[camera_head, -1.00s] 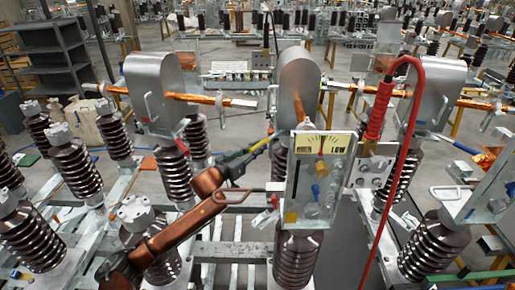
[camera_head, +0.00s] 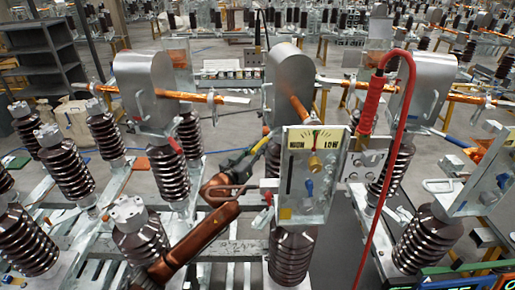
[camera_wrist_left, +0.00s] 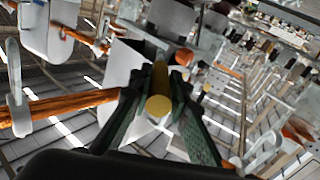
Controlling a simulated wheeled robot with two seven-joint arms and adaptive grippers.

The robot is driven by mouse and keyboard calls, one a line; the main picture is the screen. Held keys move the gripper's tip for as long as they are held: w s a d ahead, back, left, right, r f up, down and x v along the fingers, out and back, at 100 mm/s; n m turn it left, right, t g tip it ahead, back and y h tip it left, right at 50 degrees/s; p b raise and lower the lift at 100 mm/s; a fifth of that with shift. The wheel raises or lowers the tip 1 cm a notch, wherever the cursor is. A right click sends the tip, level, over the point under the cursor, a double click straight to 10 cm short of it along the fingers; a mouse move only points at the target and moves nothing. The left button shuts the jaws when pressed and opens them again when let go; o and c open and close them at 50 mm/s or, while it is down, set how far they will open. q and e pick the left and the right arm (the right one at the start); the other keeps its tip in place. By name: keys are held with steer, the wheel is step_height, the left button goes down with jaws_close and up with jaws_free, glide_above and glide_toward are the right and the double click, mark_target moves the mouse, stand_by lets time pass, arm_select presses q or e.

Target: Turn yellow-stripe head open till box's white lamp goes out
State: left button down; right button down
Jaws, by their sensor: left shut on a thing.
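Silver rounded heads stand at left (camera_head: 146,85), middle (camera_head: 290,82) and right (camera_head: 432,85); I cannot tell which bears a yellow stripe. My left gripper (camera_head: 250,152) is beside the box's left side, shut on a yellow rod (camera_head: 264,142). In the left wrist view the yellow rod (camera_wrist_left: 159,105) lies between the dark fingers (camera_wrist_left: 162,85). My right gripper is not in view.
A red probe (camera_head: 371,108) with a red cable hangs right of the box. Brown ribbed insulators (camera_head: 70,170) stand on pale frames at left and around the box. Orange bars (camera_head: 190,96) run between the heads. A grey shelf (camera_head: 40,60) stands at back left.

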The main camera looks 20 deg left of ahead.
arm_select(q)
steer(key=c, duration=1.8)
jaws_free()
steer(key=shift+a, duration=0.1)
steer(key=shift+v, duration=3.7)
